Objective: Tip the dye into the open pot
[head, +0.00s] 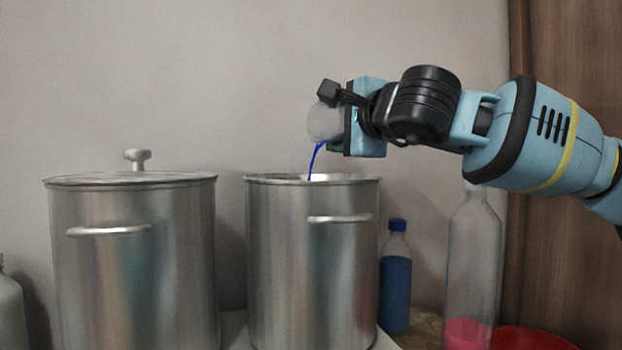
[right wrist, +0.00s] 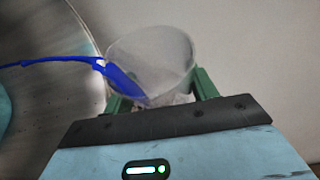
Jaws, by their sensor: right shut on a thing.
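My right gripper (head: 345,125) is shut on a translucent cup (head: 322,122) above the open pot (head: 312,260). The cup is tilted to the left, and a thin stream of blue dye (head: 316,160) runs from it down into the pot's mouth. In the right wrist view the cup (right wrist: 165,60) sits between the green fingers of the gripper (right wrist: 160,97). Blue dye (right wrist: 122,82) lies along its lower side and leaves over the left rim. The pot's inside is hidden in the head view. My left gripper is not in view.
A lidded metal pot (head: 135,260) stands left of the open one. To the right are a blue-capped bottle of blue liquid (head: 396,290), a tall clear bottle with pink liquid (head: 472,270) and a red dish (head: 530,340). A pale bottle (head: 10,310) is at far left.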

